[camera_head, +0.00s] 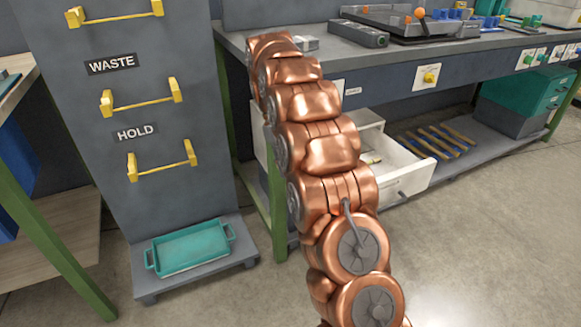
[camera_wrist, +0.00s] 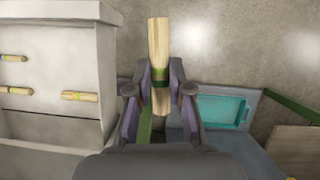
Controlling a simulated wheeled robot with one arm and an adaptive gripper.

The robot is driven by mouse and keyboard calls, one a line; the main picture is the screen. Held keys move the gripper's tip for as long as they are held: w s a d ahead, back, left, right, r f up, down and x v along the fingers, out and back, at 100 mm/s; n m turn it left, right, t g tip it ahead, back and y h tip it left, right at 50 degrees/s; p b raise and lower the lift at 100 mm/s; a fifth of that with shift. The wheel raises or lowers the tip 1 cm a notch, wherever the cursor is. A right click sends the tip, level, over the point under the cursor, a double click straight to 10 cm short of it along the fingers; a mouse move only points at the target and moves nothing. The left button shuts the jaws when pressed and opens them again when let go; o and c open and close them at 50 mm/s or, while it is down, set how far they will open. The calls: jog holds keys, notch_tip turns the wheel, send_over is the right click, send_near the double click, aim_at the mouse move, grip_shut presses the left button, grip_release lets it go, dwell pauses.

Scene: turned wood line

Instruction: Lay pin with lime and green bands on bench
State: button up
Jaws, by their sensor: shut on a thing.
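A pale turned wooden pin (camera_wrist: 159,38) stands out between the fingers of my gripper (camera_wrist: 161,78) in the wrist view. Green bands, one lighter than the other, circle it near the fingers. My gripper is shut on the pin around its banded part, and the pin sticks out on both sides of the fingers. In the head view my arm hides the gripper and the pin. The grey bench (camera_head: 335,66) runs across the back right in the head view, and its near left end is partly behind my arm.
An open white drawer (camera_head: 412,178) under the bench holds several pins, which show in the wrist view (camera_wrist: 80,96). A teal tray (camera_head: 190,248) rests at the foot of the WASTE and HOLD cabinet (camera_head: 135,105). A grey box (camera_head: 358,33) and an equipment tray (camera_head: 415,25) occupy the bench top.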

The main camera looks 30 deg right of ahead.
jog(key=shift+w+a+n+h, duration=0.35)
jog(key=shift+a+n, duration=0.25)
jog(key=shift+a, duration=0.2)
jog(key=shift+w+a+r+n, duration=0.1)
jog(key=shift+w+a+n, duration=0.2)
jog(key=shift+a, duration=0.1)
